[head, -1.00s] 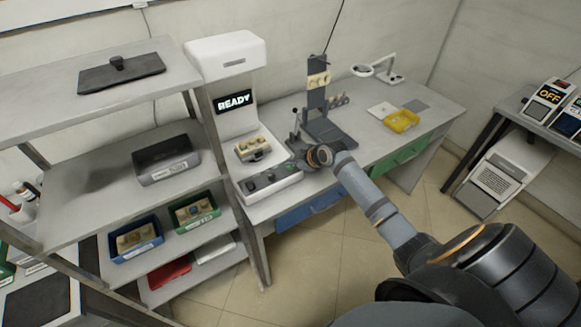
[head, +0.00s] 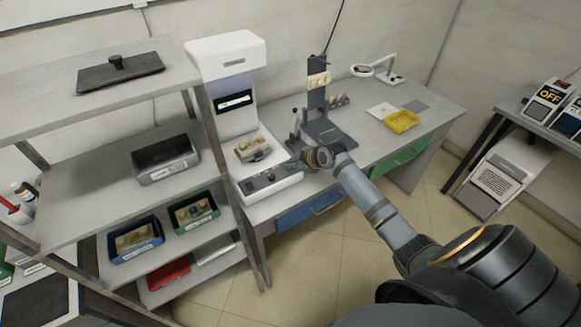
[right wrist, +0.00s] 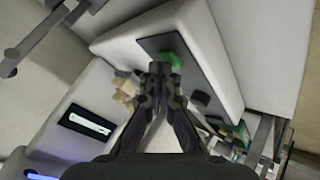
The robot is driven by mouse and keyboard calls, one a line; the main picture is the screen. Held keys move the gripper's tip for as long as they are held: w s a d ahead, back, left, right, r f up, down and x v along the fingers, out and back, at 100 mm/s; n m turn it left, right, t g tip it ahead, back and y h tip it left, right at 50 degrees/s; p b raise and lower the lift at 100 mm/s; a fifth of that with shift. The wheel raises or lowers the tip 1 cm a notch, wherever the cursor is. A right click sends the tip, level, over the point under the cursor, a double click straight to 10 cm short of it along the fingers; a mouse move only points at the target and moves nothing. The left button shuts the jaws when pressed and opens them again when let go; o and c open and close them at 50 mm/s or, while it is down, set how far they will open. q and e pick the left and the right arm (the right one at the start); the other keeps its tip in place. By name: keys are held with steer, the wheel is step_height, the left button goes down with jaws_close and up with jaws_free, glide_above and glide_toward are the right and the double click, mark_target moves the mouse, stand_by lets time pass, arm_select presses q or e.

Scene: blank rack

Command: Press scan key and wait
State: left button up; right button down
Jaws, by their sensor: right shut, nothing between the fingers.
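The white scanner (head: 228,57) stands at the left end of the workbench. Its display (head: 234,102) shows a small light bar instead of a readable word, and a violet glow lies above it. A beige blank (head: 250,148) rests on the scanner's bed. The dark key panel (head: 262,182) is on the scanner's front. In the right wrist view a green key (right wrist: 173,60) sits on that panel. My right gripper (right wrist: 160,70) is shut and empty, its tips at or just over the green key; contact cannot be told. My left gripper is not in view.
A grey rack at the left holds a grey bin (head: 166,160), a blue bin (head: 136,239) and a green bin (head: 194,211). Right of the scanner, the bench (head: 362,150) carries a dark fixture (head: 325,132), a yellow tray (head: 402,121) and a lamp.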

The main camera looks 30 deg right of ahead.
steer(key=shift+r+p, duration=0.75)
steer(key=shift+r, duration=0.1)
step_height(320, 180, up, 5)
steer(key=p, duration=0.4)
stand_by(0.4)
